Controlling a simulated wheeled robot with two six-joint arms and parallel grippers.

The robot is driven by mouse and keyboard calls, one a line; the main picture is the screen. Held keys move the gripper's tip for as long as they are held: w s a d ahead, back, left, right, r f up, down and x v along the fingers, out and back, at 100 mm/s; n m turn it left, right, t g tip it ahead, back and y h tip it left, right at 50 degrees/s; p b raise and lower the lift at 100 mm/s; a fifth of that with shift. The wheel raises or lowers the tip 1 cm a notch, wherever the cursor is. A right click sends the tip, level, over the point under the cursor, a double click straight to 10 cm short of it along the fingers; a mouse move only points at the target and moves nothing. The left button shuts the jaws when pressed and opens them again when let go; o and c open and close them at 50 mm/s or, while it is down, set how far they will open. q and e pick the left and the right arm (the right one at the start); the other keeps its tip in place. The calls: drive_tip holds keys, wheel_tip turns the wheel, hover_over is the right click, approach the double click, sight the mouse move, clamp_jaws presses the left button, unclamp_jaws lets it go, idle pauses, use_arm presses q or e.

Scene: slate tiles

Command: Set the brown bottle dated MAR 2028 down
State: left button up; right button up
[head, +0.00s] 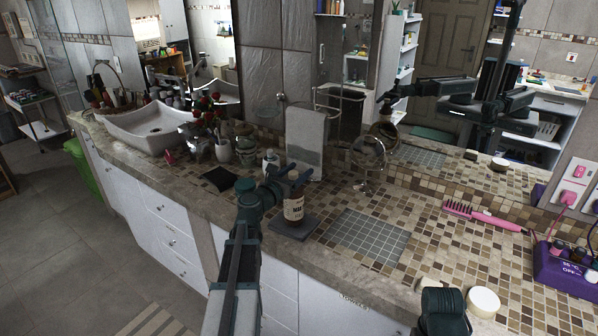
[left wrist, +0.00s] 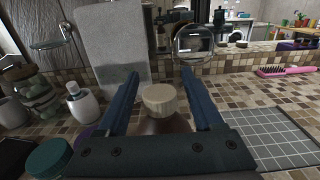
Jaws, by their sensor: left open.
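The brown bottle (head: 293,209) stands upright on a dark square pad (head: 285,229) on the counter. Its pale label carries dark print too small to read surely. In the left wrist view its cream cap (left wrist: 158,99) shows between the two blue fingers, with a strip of brown body below. My left gripper (head: 293,178) is open at the bottle's upper part, a finger on either side. In the left wrist view, gaps show between the cap and both fingers of the gripper (left wrist: 160,76).
A grey gridded mat (head: 368,239) lies right of the bottle. A round mirror (head: 368,155) and a hanging grey towel (head: 305,140) are behind. A pink brush (head: 482,215) and a purple box (head: 566,268) lie farther right. A black cloth (head: 218,179) lies left.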

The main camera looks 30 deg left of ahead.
use_arm(q)
drive_tip(key=s, duration=1.1)
drive_tip(key=shift+s+a, duration=0.25)
drive_tip(key=shift+a, duration=0.2)
